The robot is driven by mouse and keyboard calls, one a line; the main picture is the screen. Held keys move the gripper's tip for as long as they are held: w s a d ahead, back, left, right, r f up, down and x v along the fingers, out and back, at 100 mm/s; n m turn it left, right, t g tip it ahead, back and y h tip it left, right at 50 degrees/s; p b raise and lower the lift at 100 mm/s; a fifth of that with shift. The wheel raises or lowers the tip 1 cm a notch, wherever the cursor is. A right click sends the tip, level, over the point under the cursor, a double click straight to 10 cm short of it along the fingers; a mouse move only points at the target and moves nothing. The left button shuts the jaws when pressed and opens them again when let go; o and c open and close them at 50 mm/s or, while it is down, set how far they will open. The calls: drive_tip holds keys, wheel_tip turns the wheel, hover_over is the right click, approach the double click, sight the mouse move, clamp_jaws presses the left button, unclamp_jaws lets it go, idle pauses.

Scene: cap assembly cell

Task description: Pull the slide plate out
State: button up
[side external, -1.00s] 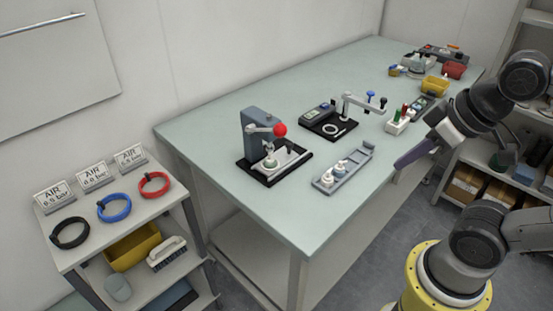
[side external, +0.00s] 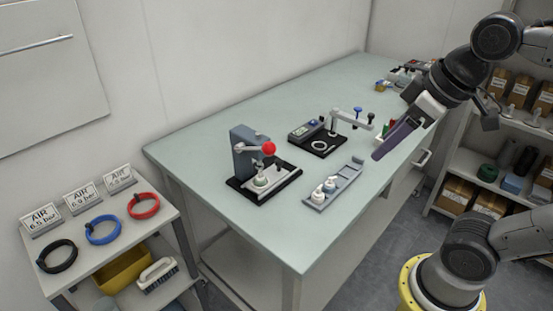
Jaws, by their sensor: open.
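The press (side external: 243,150) stands on a black base on the table, with a lever ending in a red ball knob (side external: 269,149). A light slide plate (side external: 282,178) lies low at the front of the press, and a small greenish and white part (side external: 262,178) stands at the plate's left end. How far the plate sits under the press is hard to tell. My gripper (side external: 382,153), with purple fingers, is open and hangs over the table's right side, well to the right of the press and apart from it. The gap between its fingers is hidden from this side.
A grey tray (side external: 346,180) with white bottles lies between the press and my gripper. A black-based device (side external: 320,146) with a blue-knobbed arm stands behind it. The table's front left (side external: 240,215) is clear. A side shelf (side external: 150,225) holds coloured rings and AIR signs.

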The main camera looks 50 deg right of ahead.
drive_tip(key=w+r+n+g, duration=0.1)
drive_tip(key=w+r, duration=0.4)
drive_tip(key=w, duration=0.3)
drive_tip(key=g, duration=0.4)
hover_over(279, 160)
wheel_tip(279, 160, down, 12)
drive_tip(key=f, duration=0.1)
wheel_tip(279, 160, down, 13)
drive_tip(key=shift+f, duration=0.1)
clamp_jaws()
